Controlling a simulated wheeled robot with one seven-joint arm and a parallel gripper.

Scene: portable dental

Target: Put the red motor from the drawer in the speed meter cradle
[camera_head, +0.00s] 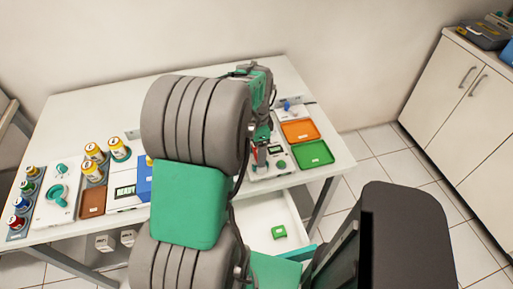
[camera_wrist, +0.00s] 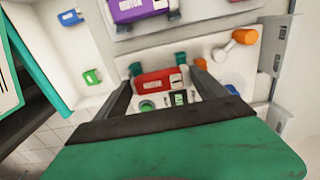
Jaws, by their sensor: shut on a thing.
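The red motor (camera_wrist: 160,81), with a pale label at one end, is between the fingers of my gripper (camera_wrist: 163,88) in the wrist view. The gripper is shut on it. The speed meter (camera_head: 270,171) is a white device with a display and a round green button. The cradle's two dark green posts (camera_wrist: 181,59) show just behind the motor in the wrist view. The motor is over or at the cradle; I cannot tell whether it rests in it. In the head view my arm hides much of the gripper and motor.
The open drawer (camera_head: 256,214) below the table holds a green block (camera_head: 279,232); the block also shows in the wrist view (camera_wrist: 92,77), near a blue one (camera_wrist: 70,17). Orange (camera_head: 299,131) and green (camera_head: 313,153) trays lie right of the meter. A purple device (camera_wrist: 140,9) stands close by.

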